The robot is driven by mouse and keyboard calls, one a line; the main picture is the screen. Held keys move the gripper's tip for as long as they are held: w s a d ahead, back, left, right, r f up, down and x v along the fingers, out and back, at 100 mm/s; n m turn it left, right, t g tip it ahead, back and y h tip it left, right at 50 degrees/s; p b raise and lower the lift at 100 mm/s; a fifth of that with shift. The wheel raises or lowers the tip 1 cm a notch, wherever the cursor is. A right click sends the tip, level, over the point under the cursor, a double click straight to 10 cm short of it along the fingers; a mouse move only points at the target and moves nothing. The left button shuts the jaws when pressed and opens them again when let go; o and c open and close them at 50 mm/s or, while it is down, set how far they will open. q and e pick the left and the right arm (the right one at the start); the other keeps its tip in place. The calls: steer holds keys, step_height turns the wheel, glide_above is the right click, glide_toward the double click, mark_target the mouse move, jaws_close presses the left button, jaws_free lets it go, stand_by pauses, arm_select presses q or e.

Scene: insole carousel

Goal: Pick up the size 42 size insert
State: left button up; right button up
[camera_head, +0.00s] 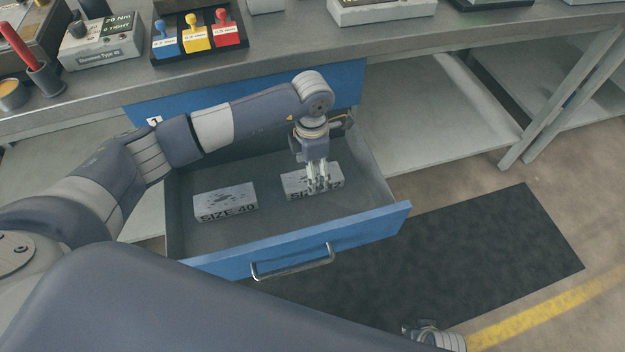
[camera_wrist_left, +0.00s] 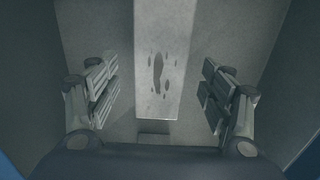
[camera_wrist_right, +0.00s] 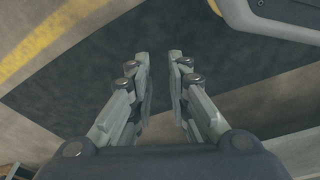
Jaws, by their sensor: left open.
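The size 42 insert (camera_head: 299,182) is a grey block in the right part of the open drawer. Its front label is partly covered by my left gripper (camera_head: 318,188), so only part of the number shows. In the left wrist view the insert (camera_wrist_left: 160,50) has a dark footprint mark on top and lies between the two fingers of my left gripper (camera_wrist_left: 160,92). Those fingers are wide apart, with a visible gap on each side. My right gripper (camera_wrist_right: 160,62) is over the floor, its fingers apart and nothing between them.
A second grey block (camera_head: 225,201), its label apparently SIZE 40, lies left in the drawer. The blue drawer front (camera_head: 300,240) has a metal handle (camera_head: 293,264). The drawer walls surround my left gripper. The workbench (camera_head: 300,50) stands behind; a dark mat (camera_head: 470,260) lies on the floor.

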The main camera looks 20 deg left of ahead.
arm_select(q)
step_height(320, 180, down, 3)
steer(key=shift+w+f, duration=0.1)
jaws_close()
stand_by(0.3)
